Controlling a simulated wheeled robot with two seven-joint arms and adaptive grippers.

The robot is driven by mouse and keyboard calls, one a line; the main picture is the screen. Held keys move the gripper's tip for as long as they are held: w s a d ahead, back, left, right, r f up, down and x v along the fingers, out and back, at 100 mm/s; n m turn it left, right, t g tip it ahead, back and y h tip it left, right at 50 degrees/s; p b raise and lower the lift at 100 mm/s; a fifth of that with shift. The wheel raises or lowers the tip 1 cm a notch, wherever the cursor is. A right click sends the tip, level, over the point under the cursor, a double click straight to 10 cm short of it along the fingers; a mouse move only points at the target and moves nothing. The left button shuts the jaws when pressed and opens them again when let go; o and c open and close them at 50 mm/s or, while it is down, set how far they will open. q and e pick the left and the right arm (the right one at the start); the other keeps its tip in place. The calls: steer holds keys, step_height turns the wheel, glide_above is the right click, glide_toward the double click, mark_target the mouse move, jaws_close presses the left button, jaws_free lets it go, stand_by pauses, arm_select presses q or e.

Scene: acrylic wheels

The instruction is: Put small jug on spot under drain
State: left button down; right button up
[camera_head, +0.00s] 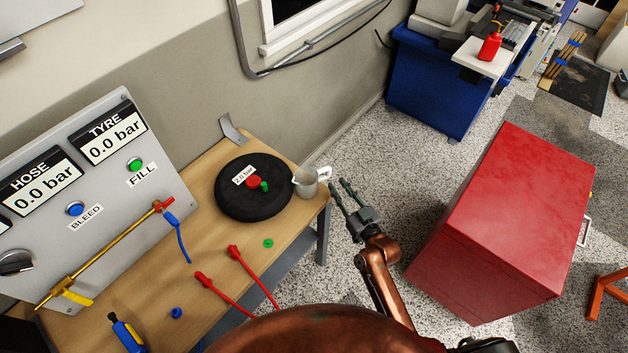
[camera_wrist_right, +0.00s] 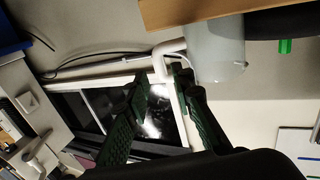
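The small jug (camera_head: 306,182), a grey cup with a pale handle, stands upright at the right end of the wooden workbench, beside a black tyre. In the right wrist view the jug (camera_wrist_right: 215,48) is at the top. My right gripper (camera_head: 338,184) is open, with its green fingertips just right of the handle. In the right wrist view the fingers (camera_wrist_right: 160,80) are apart, close below the handle; I cannot tell whether they touch it. No drain or spot under it is clearly identifiable. My left gripper is out of view.
The workbench (camera_head: 205,232) carries the tyre (camera_head: 232,205), red hoses (camera_head: 255,275) and a blue hose (camera_head: 180,240). A gauge panel (camera_head: 100,200) with a brass pipe (camera_head: 120,247) stands at left. A red cabinet (camera_head: 510,215) stands right of my right arm.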

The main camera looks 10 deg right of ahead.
mark_target(330, 174)
steer(key=shift+w+a+r, duration=0.1)
steer(key=shift+w+r, duration=0.05)
steer(key=shift+w, duration=0.3)
steer(key=b+x, duration=0.1)
steer(key=x, duration=0.6)
steer(key=shift+w, duration=0.1)
steer(key=shift+c, duration=0.7)
jaws_close()
